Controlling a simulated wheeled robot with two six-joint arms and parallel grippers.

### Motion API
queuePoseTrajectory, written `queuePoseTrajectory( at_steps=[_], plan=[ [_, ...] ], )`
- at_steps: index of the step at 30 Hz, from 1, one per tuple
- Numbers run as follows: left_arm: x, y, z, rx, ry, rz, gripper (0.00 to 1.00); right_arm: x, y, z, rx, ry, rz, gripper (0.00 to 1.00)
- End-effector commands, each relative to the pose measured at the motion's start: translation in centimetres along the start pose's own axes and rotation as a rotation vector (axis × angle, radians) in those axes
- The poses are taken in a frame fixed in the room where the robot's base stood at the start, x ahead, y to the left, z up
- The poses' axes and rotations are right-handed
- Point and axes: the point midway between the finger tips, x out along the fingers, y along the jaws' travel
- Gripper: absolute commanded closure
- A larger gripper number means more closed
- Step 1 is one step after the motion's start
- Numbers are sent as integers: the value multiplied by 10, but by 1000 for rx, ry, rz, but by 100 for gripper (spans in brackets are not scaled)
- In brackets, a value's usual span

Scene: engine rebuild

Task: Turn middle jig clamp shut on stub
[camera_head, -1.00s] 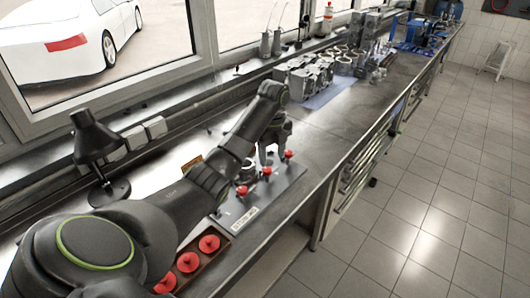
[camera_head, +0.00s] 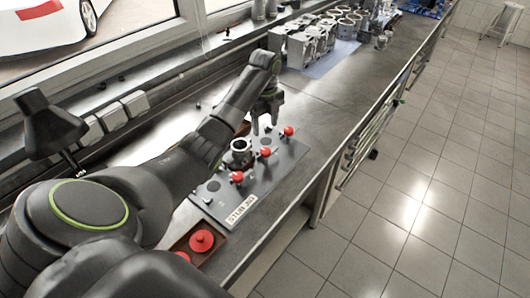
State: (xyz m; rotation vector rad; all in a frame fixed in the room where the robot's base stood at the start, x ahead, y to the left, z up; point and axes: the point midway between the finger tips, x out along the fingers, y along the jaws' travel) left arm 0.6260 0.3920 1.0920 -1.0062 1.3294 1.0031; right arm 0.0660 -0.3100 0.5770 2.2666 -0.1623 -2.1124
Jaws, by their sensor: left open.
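The flat grey jig plate (camera_head: 217,190) lies on the bench with a white label on its front edge. Three red-knobbed clamps stand along its right side: near (camera_head: 237,177), middle (camera_head: 265,153) and far (camera_head: 288,131). A metal cylindrical stub (camera_head: 240,147) stands upright on the plate, left of the middle clamp. My left gripper (camera_head: 265,128) points down, open and empty, behind the middle clamp and between the stub and the far clamp. Its fingers appear apart from the red knobs. Whether the middle clamp touches the stub is unclear. My right gripper is out of view.
A brown tray (camera_head: 220,246) with red knobbed parts (camera_head: 201,240) sits at the bench's near end. A black lamp (camera_head: 50,125) stands at left. Engine parts (camera_head: 305,45) on a blue mat (camera_head: 335,57) stand farther back.

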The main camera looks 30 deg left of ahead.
Motion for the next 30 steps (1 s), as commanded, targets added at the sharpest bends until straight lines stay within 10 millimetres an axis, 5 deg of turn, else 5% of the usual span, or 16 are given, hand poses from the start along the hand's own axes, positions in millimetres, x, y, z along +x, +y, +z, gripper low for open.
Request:
queuePoseTrajectory(
  at_steps=[6, 15, 30],
  plan=[
    [45, 2, -2, 0, 5, 8, 46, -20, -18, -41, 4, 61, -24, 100],
    [92, 1, -1, -1, 2, 4, 46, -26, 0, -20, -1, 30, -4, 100],
    [103, 1, -1, 0, 1, 3, 51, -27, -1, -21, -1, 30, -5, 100]
  ],
)
